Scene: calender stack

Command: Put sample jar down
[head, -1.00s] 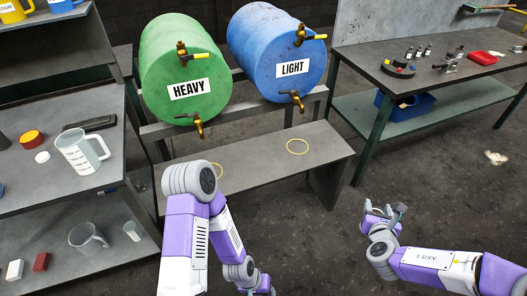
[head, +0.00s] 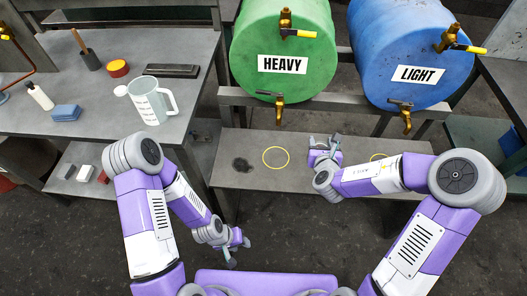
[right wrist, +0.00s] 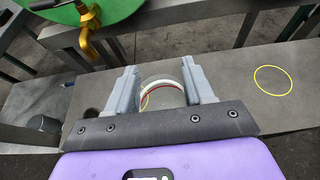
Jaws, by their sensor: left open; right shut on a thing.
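The sample jar shows in the right wrist view as a pale curved rim (right wrist: 161,83) with a red line, between my right fingers. The rest of it is hard to make out. My right gripper (head: 325,146) is shut on it above the low bench (head: 222,178), in front of the drums. In the head view the jar is mostly hidden by the gripper. A yellow ring (head: 276,157) on the bench lies left of this gripper; another ring (head: 378,156) is partly hidden behind my right arm. My left gripper (head: 234,256) is open and empty, low over the floor.
A green HEAVY drum (head: 283,45) and a blue LIGHT drum (head: 412,55) with taps stand behind the bench; taps (head: 279,113) overhang it. A dark stain (head: 241,164) marks the bench. A measuring jug (head: 152,101) stands on the left table (head: 95,90).

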